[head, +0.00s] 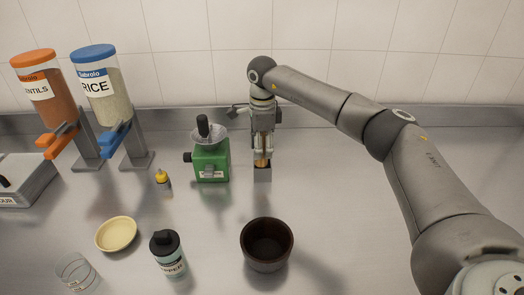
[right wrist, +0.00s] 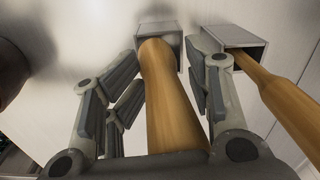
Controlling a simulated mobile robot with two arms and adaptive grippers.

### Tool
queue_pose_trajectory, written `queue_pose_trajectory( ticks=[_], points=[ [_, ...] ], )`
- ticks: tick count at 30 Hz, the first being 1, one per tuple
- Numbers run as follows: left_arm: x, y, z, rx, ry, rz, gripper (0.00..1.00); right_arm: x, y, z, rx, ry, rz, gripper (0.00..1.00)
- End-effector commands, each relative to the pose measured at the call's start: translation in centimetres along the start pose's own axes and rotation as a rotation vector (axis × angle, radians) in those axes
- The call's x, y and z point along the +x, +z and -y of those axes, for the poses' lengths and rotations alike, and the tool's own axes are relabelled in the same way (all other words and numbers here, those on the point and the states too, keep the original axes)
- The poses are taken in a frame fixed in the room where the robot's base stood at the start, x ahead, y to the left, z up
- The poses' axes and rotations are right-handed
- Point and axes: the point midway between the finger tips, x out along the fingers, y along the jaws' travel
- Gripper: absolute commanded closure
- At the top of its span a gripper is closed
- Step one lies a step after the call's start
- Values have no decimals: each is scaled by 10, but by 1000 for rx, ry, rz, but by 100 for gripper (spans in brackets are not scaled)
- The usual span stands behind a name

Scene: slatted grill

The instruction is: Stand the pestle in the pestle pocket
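The wooden pestle (right wrist: 165,95) runs between the fingers of my right gripper (right wrist: 163,85) in the right wrist view. The fingers stand open, with a gap visible on each side of the pestle. Its far end is at the mouth of a small grey square pocket (right wrist: 143,32); how deep it sits is hard to see. In the head view my right gripper (head: 262,148) points down above the grey pocket (head: 262,175), with a short piece of the wooden pestle (head: 262,162) showing between them. My left gripper is not in view.
In the wrist view, a second wooden rod (right wrist: 280,105) stands in another grey square box (right wrist: 228,36). A green grinder (head: 211,164) stands left of the pocket. A dark bowl (head: 267,262) and pepper bottle (head: 169,262) are in front.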

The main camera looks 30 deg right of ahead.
Motion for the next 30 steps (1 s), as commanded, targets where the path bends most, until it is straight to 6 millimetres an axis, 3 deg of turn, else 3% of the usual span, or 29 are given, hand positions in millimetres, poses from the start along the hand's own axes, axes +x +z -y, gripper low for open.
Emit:
queue_pose_trajectory(
  ticks=[1,14,17,30],
  points=[
    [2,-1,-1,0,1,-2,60,15,-3,-5,-1,23,-17,55],
    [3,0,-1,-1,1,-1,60,10,-2,-6,-2,23,-17,55],
    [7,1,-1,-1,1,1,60,-2,-2,-5,-2,22,-16,55],
    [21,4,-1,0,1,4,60,-95,0,-2,-1,15,-9,55]
  ],
)
